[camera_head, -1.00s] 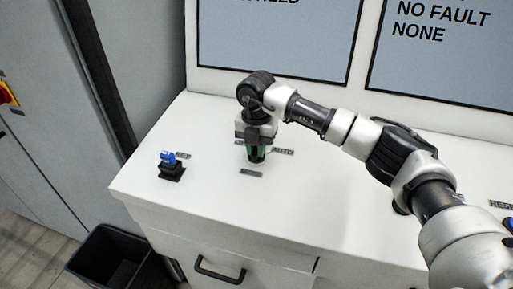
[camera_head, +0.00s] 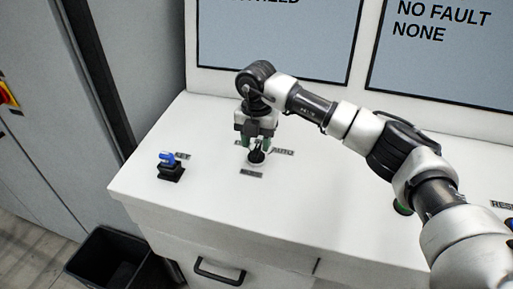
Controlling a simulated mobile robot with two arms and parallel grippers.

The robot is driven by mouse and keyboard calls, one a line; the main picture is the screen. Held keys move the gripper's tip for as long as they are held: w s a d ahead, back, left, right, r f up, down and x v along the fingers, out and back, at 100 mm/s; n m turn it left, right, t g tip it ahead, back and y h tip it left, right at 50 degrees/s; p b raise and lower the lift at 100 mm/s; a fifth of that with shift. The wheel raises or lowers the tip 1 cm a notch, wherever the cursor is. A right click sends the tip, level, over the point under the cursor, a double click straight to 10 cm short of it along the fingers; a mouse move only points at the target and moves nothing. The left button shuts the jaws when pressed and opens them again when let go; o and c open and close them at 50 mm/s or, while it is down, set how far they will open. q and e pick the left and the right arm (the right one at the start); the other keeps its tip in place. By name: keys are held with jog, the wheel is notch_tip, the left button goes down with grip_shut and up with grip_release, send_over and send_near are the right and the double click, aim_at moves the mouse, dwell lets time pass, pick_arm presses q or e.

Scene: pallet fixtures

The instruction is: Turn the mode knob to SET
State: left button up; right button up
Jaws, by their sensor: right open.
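The mode knob (camera_head: 256,156) is a small black knob on the white console top, with small labels around it; one to its right reads AUTO (camera_head: 283,152). Another label (camera_head: 251,174) lies in front of it, too small to read surely. My right gripper (camera_head: 256,144) points down just above and behind the knob, its two greenish fingers spread open with nothing between them. I cannot tell whether a fingertip touches the knob. The gripper hides part of the label behind the knob. My left gripper is out of view.
A blue-topped key switch (camera_head: 170,166) on a black base stands left on the console (camera_head: 330,215). Two screens (camera_head: 275,38) rise at the back. A green button (camera_head: 402,208) sits partly under my right arm. A black bin (camera_head: 105,262) stands on the floor at lower left.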

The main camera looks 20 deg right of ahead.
aim_at(256, 149)
notch_tip(256, 149, up, 9)
jog(key=b, duration=0.2)
jog(key=shift+f, duration=0.2)
